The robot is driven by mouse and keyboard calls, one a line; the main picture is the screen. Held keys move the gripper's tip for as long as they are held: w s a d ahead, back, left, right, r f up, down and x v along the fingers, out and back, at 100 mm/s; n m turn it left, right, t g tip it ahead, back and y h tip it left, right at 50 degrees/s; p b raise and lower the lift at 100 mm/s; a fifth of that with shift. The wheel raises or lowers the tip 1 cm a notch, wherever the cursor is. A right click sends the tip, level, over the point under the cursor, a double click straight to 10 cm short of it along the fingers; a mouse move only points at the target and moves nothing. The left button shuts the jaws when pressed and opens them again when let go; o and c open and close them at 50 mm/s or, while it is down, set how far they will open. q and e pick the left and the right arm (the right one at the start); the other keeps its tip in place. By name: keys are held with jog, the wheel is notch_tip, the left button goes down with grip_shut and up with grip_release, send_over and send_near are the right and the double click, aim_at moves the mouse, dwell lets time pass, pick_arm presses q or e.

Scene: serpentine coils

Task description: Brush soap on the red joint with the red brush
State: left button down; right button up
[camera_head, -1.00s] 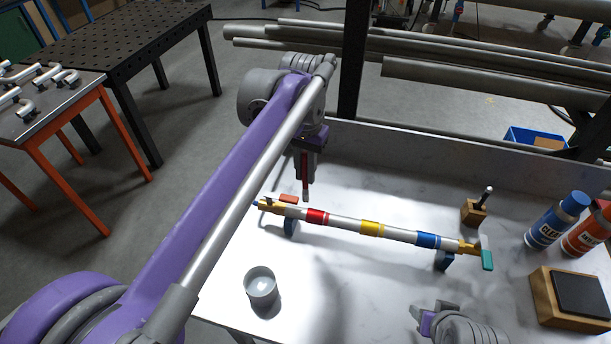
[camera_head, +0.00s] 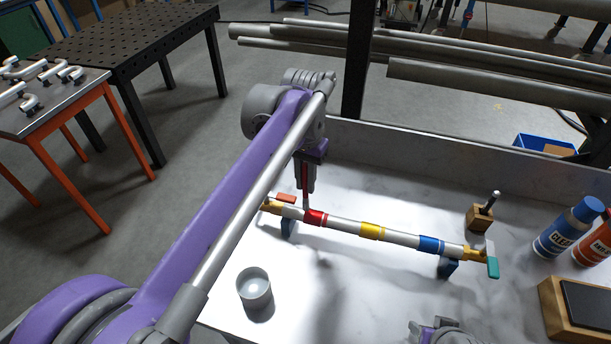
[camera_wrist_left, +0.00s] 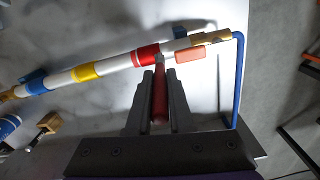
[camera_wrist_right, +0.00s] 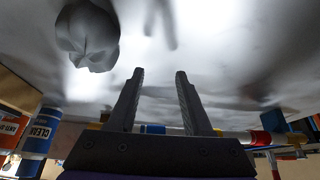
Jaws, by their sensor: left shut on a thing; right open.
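The red joint (camera_head: 315,217) is a red band near the left end of a white pipe, beside yellow and blue bands; it also shows in the left wrist view (camera_wrist_left: 145,54). My left gripper (camera_head: 305,190) is shut on the red brush (camera_wrist_left: 160,100), which points at the pipe. The brush's pale tip is at or very near the red joint's edge; contact is unclear. A round grey cup (camera_head: 254,288), with pale contents, stands at the table's front left. My right gripper (camera_wrist_right: 158,75) is open and empty; it also shows at the lower edge of the head view (camera_head: 440,330).
The pipe rests on blue supports (camera_head: 447,268) on the white table (camera_head: 330,290). A wooden block with an upright metal-tipped handle (camera_head: 484,212) stands behind its right end. Bottles (camera_head: 567,228) and a wood-framed black pad (camera_head: 590,305) stand at right.

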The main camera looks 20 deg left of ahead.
pick_arm(q)
jog(key=shift+w, duration=0.1)
jog(key=shift+f, duration=0.65)
pick_arm(e)
jog(key=shift+s+f, duration=0.1)
jog(key=shift+f, duration=0.25)
dwell(0.3)
jog(key=shift+r, duration=0.2)
pick_arm(q)
jog(key=shift+d, duration=2)
pick_arm(e)
jog(key=shift+r, duration=0.15)
pick_arm(q)
jog(key=shift+d+r, duration=0.1)
jog(key=shift+d, duration=0.05)
pick_arm(e)
jog(key=shift+r, duration=0.1)
jog(key=shift+w+r, duration=0.1)
jog(key=shift+w, duration=0.1)
